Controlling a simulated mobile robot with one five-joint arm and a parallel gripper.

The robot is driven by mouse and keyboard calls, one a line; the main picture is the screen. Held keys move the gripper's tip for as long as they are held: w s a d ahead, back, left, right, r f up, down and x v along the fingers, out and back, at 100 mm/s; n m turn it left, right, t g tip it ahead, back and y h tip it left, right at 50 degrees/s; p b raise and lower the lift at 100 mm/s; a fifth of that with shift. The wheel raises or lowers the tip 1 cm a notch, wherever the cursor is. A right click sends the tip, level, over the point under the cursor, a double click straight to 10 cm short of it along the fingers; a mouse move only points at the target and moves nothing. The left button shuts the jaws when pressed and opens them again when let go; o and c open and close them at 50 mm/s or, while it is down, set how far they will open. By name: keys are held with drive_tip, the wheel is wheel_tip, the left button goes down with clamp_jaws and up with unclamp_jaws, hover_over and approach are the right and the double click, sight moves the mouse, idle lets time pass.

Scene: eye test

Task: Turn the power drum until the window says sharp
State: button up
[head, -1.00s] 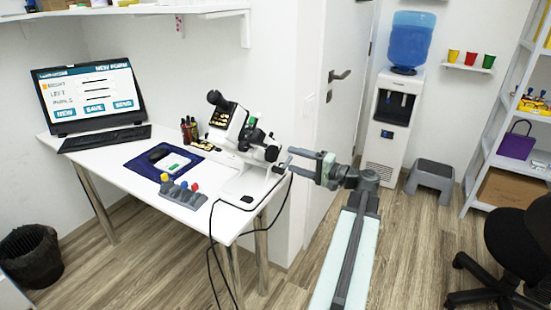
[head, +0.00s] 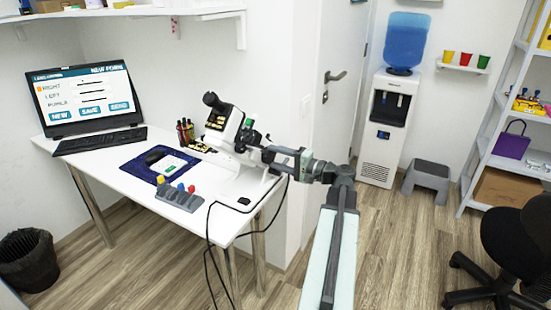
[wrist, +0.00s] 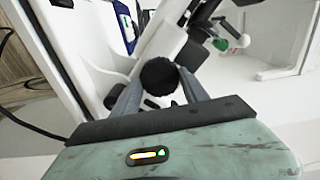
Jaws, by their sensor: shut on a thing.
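The white and black lensmeter-like instrument (head: 228,127) stands at the right end of the white desk, tilted, with its eyepiece up. A dark panel with yellow marks (head: 217,121) shows on it; its words are too small to read. My gripper (head: 269,154) reaches in from the right to the instrument's lower side. In the wrist view my gripper (wrist: 160,84) has its fingers on both sides of a round black knob (wrist: 158,76), shut on it. This looks like the power drum; any markings on it cannot be made out.
The desk (head: 120,170) also holds a monitor (head: 85,95), a blue mat (head: 135,168) and a rack with coloured knobs (head: 180,197). Black cables (head: 208,240) hang off the desk's edge.

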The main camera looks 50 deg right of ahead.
drive_tip(key=shift+m, duration=0.9)
drive_tip(key=o, duration=1.1)
drive_tip(key=v, duration=0.7)
drive_tip(key=shift+s+d, duration=0.1)
drive_tip(key=shift+s, duration=0.3)
drive_tip(key=shift+s+f, duration=0.1)
